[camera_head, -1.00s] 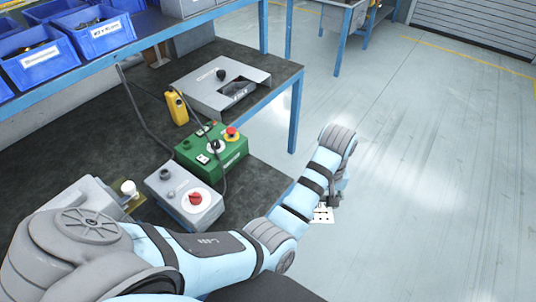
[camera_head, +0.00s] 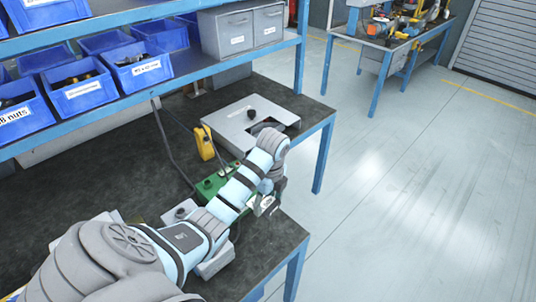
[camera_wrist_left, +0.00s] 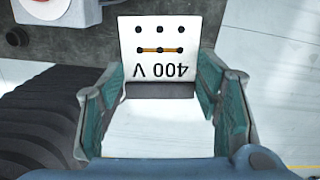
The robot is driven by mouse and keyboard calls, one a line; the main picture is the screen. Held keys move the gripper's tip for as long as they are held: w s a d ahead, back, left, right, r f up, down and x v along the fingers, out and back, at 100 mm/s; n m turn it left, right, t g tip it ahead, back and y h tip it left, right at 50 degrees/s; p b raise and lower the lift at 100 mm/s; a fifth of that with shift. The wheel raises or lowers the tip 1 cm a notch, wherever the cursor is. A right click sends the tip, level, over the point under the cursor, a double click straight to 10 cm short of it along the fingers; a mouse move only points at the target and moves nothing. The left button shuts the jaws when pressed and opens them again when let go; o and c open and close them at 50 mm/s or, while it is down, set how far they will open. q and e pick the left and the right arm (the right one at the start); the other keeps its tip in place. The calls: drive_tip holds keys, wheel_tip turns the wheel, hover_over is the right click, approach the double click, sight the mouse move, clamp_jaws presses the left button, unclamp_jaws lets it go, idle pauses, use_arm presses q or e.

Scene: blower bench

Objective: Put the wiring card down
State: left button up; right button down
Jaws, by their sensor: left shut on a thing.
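The wiring card (camera_wrist_left: 160,42) is a white plate with "400 V" printed on it, upside down in the left wrist view, with two rows of black dots and a brown bar. My left gripper (camera_wrist_left: 158,88) is shut on the card, its teal-padded fingers at either side. In the head view the left gripper (camera_head: 266,204) is near the bench's right edge, beside the green control box (camera_head: 205,190). Only a small white part of the card shows there. The arm hides most of the green box and the grey box. My right gripper is not in view.
The dark bench (camera_head: 262,250) has bare room at its near right. A grey metal plate with a black knob (camera_head: 238,120) and a yellow handheld device (camera_head: 204,142) stand further back. Blue bins (camera_head: 78,88) line the shelf at left. Open floor lies to the right.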

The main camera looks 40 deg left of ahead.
use_arm(q)
drive_tip(key=shift+s+a+r+m, duration=0.1)
drive_tip(key=shift+s+a+m, duration=0.05)
drive_tip(key=shift+a+m, duration=0.35)
drive_tip(key=b, duration=0.7)
hover_over(263, 239)
wheel_tip(263, 239, down, 8)
drive_tip(key=f+b, duration=0.1)
drive_tip(key=f, duration=0.5)
drive_tip(key=f+b, duration=0.1)
drive_tip(key=f, duration=0.4)
drive_tip(key=shift+d+f, duration=0.2)
drive_tip(key=shift+f, duration=0.15)
drive_tip(key=shift+r, duration=0.1)
drive_tip(key=o, duration=0.9)
drive_tip(key=shift+o, duration=0.2)
